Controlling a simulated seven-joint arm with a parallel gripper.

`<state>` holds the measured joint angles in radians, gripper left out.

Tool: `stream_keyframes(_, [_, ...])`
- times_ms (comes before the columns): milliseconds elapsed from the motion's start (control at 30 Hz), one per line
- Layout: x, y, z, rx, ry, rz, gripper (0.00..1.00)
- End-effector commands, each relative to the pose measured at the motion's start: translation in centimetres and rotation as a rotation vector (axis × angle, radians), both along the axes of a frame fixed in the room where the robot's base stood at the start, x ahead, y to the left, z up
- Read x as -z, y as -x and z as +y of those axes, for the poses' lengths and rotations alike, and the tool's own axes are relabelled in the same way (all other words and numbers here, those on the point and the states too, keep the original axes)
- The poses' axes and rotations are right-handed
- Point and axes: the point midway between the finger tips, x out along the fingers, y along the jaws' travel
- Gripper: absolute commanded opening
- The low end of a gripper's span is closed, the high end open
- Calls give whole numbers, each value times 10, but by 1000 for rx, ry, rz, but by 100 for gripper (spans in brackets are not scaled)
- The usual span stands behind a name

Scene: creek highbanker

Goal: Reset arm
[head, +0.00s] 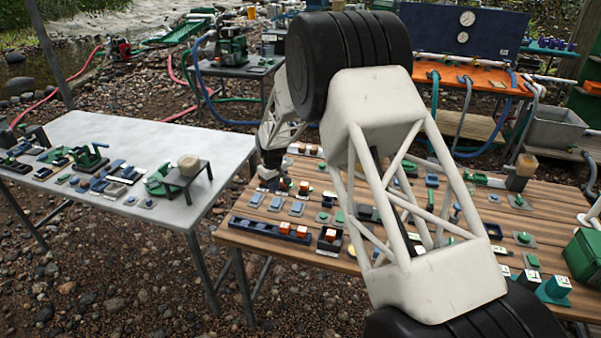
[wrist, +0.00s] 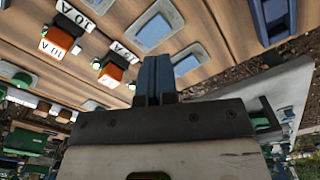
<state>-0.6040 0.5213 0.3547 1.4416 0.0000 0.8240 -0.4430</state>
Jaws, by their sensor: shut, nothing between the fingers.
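My gripper (head: 268,178) hangs near the left rear edge of the wooden table (head: 243,236) in the head view, partly hidden among small parts. In the wrist view my gripper (wrist: 154,78) shows its two blue-grey fingers pressed together, with nothing between them. The wooden table top (wrist: 215,25) lies beyond the fingertips. My arm's large white link covers the middle of the table in the head view.
A grey table (head: 110,128) with green and blue parts stands at the left, with a gap before the wooden table. Blue and orange parts in a dark rail (head: 270,230) sit at the front left. A green box (head: 583,256) is at the right edge.

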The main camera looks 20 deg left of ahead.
Motion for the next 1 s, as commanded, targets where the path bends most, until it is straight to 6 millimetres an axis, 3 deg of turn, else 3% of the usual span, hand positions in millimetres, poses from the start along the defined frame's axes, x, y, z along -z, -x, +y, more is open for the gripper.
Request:
stream_keyframes(267, [-10, 0, -8, 13, -2, -3, 0])
stream_keyframes(467, [-39, 2, -36, 52, -7, -11, 0])
stream_keyframes(1000, [-160, 36, -168, 243, -29, -47, 0])
